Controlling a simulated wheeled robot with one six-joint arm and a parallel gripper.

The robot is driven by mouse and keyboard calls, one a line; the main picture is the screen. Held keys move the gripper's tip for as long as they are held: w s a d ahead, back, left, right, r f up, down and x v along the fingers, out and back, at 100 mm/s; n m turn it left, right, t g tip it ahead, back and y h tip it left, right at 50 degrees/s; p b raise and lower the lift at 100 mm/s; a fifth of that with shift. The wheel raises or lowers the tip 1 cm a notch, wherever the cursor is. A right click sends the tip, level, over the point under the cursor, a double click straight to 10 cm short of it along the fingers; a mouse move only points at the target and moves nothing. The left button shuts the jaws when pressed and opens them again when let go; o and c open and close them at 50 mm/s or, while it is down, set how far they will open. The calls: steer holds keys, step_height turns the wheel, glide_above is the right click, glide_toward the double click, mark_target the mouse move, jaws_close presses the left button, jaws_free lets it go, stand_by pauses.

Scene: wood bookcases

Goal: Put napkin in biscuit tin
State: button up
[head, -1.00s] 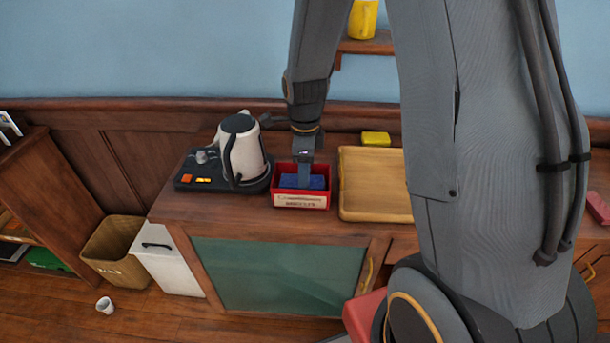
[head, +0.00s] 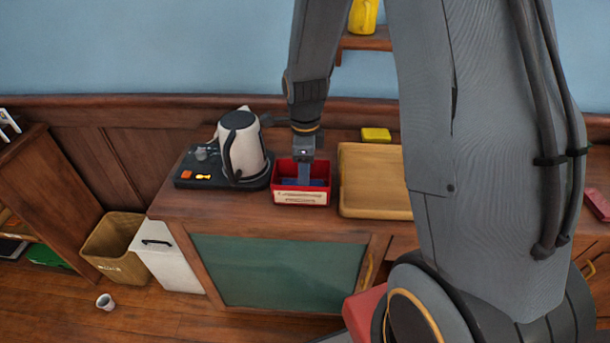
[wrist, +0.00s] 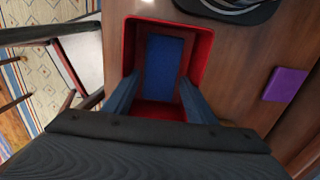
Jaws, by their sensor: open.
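The biscuit tin is a red open box (head: 301,197) with a pale label, standing on the cabinet top between the kettle and the wooden tray. The blue napkin (wrist: 164,64) lies inside the tin, low between its walls; the red tin rim (wrist: 204,45) surrounds it in the wrist view. My gripper (head: 304,179) points down into the tin. In the wrist view my gripper (wrist: 158,97) is open, its two fingers apart at the near end of the tin. The napkin lies beyond the fingertips, and I cannot tell whether they touch it.
A kettle (head: 242,148) on a dark base stands close left of the tin. A wooden tray (head: 372,208) is close on the right, with a yellow block (head: 376,134) behind it. A white cup (head: 105,301) lies on the floor.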

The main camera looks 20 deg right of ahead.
step_height(320, 180, up, 13)
steer(key=b, duration=0.2)
steer(key=s+f+n, duration=0.2)
steer(key=s+n, duration=0.4)
steer(key=n, duration=0.5)
steer(key=s+f+n+t, duration=0.1)
steer(key=s+f+n, duration=0.2)
steer(key=s+n, duration=0.4)
steer(key=shift+f+n, duration=0.35)
steer(key=shift+n, duration=1.85)
